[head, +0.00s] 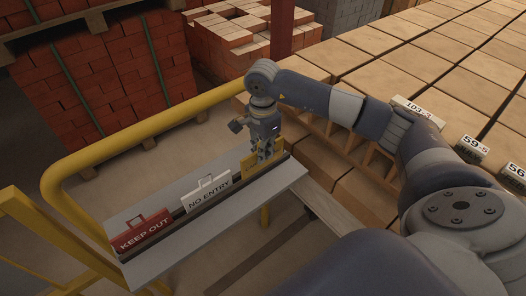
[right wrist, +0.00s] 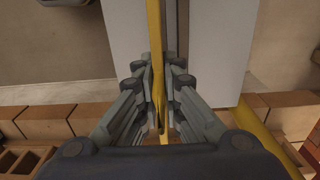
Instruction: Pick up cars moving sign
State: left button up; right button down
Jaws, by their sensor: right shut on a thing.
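A yellow sign (head: 249,168) stands at the right end of a narrow grey shelf, in line with the other signs. Its face is mostly hidden by my right gripper (head: 266,152), so I cannot read it. My right gripper is shut on the yellow sign from above. In the right wrist view the sign (right wrist: 156,70) is a thin yellow edge between the fingers. I cannot tell whether it still touches the shelf. A white "NO ENTRY" sign (head: 208,197) and a red "KEEP OUT" sign (head: 143,235) stand to its left. My left gripper is not in view.
The grey shelf (head: 165,262) has a dark slot and is bordered by a yellow rail (head: 150,128). Stacked red bricks (head: 105,85) stand behind at the left. Tan blocks with number tags, one "102-3" (head: 417,113), fill the right side.

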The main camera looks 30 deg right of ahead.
jog(key=s+a+r+b, duration=0.1)
jog(key=s+a+b, duration=0.2)
jog(key=s+a, duration=0.5)
jog(key=s, duration=0.3)
jog(key=shift+r, duration=0.2)
